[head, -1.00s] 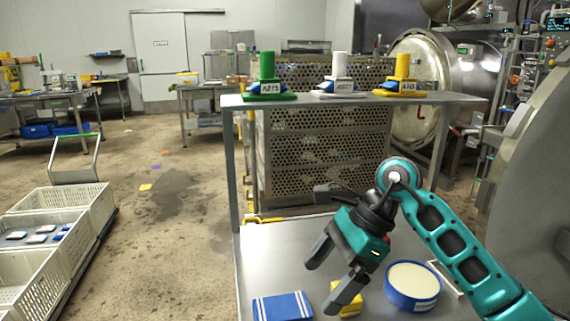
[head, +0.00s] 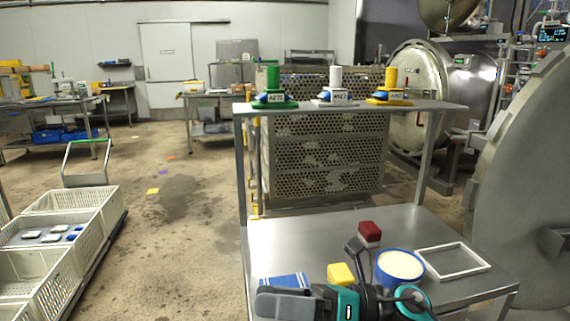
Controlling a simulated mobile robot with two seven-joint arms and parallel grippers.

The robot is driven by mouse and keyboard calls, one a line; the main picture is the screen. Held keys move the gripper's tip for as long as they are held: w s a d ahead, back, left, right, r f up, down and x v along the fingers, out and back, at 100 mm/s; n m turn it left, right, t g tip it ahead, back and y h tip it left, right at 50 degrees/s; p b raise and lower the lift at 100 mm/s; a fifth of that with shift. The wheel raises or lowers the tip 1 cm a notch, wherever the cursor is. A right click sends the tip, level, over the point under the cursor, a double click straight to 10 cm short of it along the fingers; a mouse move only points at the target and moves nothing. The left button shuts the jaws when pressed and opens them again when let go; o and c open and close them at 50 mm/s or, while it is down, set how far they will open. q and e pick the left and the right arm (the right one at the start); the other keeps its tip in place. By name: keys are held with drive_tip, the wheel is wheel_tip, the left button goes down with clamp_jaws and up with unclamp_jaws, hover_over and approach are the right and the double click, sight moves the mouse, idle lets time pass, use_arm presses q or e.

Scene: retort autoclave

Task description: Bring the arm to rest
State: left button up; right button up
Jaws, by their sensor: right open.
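My right gripper (head: 268,302) is low in the head view at the near edge of the steel table (head: 408,226). Its dark fingers point left and show nearly edge-on. It is open and I see nothing held in it. The teal wrist and arm behind it are folded low and cut off by the bottom edge. My left gripper is not in view.
On the table are a blue-striped cloth (head: 284,281), yellow block (head: 340,273), red block (head: 369,233), blue-rimmed tub (head: 401,267) and white frame (head: 454,261). Green (head: 274,89), white (head: 335,89) and yellow (head: 391,88) stands sit on the shelf above. Crates (head: 95,222) stand left.

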drive_tip(key=w+d+f+m+t+h, duration=0.1)
drive_tip(key=d+f+m+t+h, duration=0.25)
drive_tip(key=m+t, duration=0.4)
drive_tip(key=w+d+f+m+t+h+p, duration=0.15)
drive_tip(key=d+m+t, duration=0.25)
drive_tip(key=m, duration=0.7)
drive_tip(key=d+f+m+t+h, duration=0.35)
drive_tip(key=m+t, duration=0.25)
drive_tip(key=m, duration=0.4)
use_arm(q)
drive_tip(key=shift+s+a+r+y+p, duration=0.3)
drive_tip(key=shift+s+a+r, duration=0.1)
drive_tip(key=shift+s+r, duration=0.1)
use_arm(e)
drive_tip(key=s+d+f+m+g+h, duration=0.3)
drive_tip(key=s+d+f+m+h, duration=0.1)
drive_tip(key=s+f+m, duration=0.3)
drive_tip(key=s+d+f+m+g+h, duration=0.4)
drive_tip(key=f+m, duration=0.4)
drive_tip(key=f, duration=0.3)
drive_tip(key=s+h, duration=0.1)
drive_tip(key=s, duration=0.1)
drive_tip(key=shift+s+f, duration=0.25)
drive_tip(key=shift+s, duration=0.1)
